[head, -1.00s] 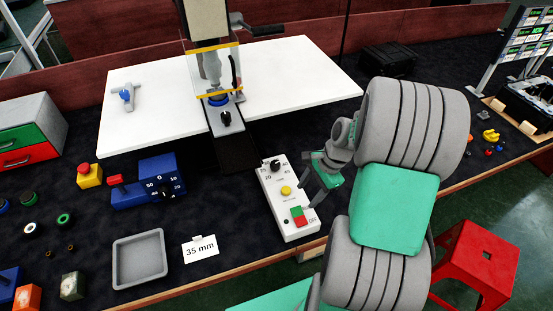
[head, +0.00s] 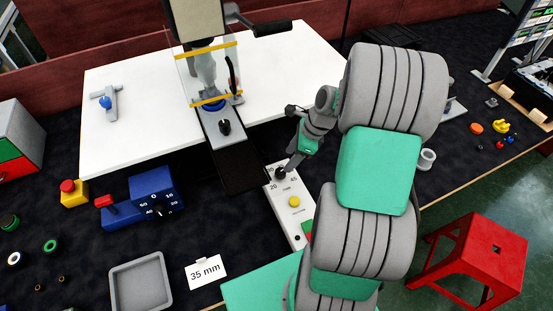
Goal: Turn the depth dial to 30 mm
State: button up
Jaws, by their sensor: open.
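A white control box (head: 284,217) stands in front of the press, with a black dial (head: 280,173) at its far end. Numbers 20 and 45 show beside this dial; others are hidden or too small to read. My gripper (head: 291,172) points down right at this dial; whether it touches the knob is unclear. Its jaws are open, and the fingers are small and partly hidden. A blue unit (head: 153,186) on the left has another black dial (head: 160,211) with numbers 0, 10, 40 and 50 around it. I cannot tell which dial is the depth dial.
A card reading "35 mm" (head: 206,271) lies beside a grey tray (head: 141,282). The press with its clear guard (head: 207,75) stands on a white board (head: 130,130). A yellow button (head: 294,202) is on the white box. A red stool (head: 480,250) stands at right.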

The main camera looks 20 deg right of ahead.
aim_at(281, 171)
jog(key=x, duration=0.7)
jog(key=shift+s+f+p, duration=0.15)
jog(key=shift+f+p, duration=0.1)
jog(key=shift+p, duration=0.1)
jog(key=shift+c, duration=0.2)
grip_shut()
